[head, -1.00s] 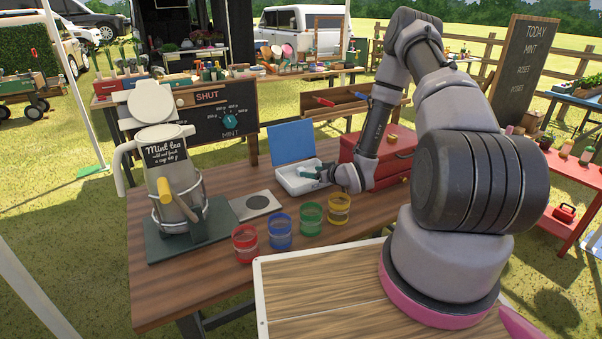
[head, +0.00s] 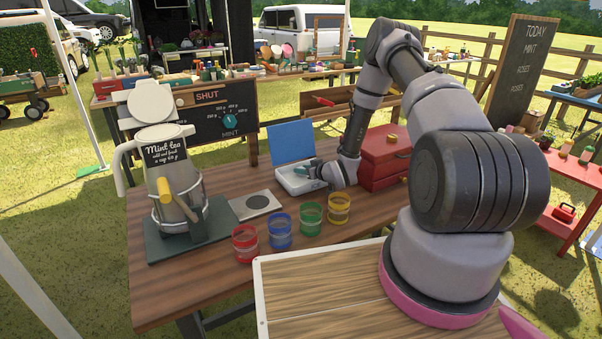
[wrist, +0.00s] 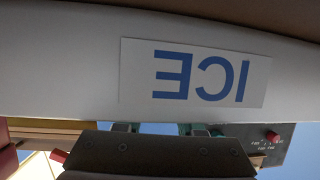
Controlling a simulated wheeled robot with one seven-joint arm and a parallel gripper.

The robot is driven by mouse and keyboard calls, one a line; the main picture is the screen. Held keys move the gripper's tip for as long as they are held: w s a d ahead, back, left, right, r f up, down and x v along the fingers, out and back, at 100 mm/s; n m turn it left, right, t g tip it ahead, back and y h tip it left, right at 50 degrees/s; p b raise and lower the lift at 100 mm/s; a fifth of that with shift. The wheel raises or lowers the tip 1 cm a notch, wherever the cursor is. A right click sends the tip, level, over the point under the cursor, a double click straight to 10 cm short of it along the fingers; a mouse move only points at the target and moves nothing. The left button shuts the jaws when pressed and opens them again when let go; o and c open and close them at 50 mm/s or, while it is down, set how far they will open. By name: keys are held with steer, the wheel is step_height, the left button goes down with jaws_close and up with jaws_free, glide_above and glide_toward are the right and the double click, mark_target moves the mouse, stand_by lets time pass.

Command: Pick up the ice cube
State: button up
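A white box (head: 288,186) with a raised blue lid (head: 291,141) stands on the brown table. In the wrist view, the white box wall (wrist: 60,65) fills much of the picture, with an upside-down label reading ICE (wrist: 196,73). My gripper (head: 314,172) reaches in low over the open box from the right. In the wrist view, my gripper (wrist: 160,129) shows its two fingers apart with a gap between them, but their tips are hidden behind the box wall. No ice cube can be made out in either view.
Red, blue, green and yellow-banded glasses (head: 280,232) stand in front of the box. A red case (head: 384,158) is close on the right, beside my arm. A mint tea dispenser (head: 168,178) and a small plate (head: 256,203) are on the left.

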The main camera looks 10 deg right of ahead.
mark_target(303, 176)
jaws_close()
step_height(303, 176, up, 10)
stand_by(0.4)
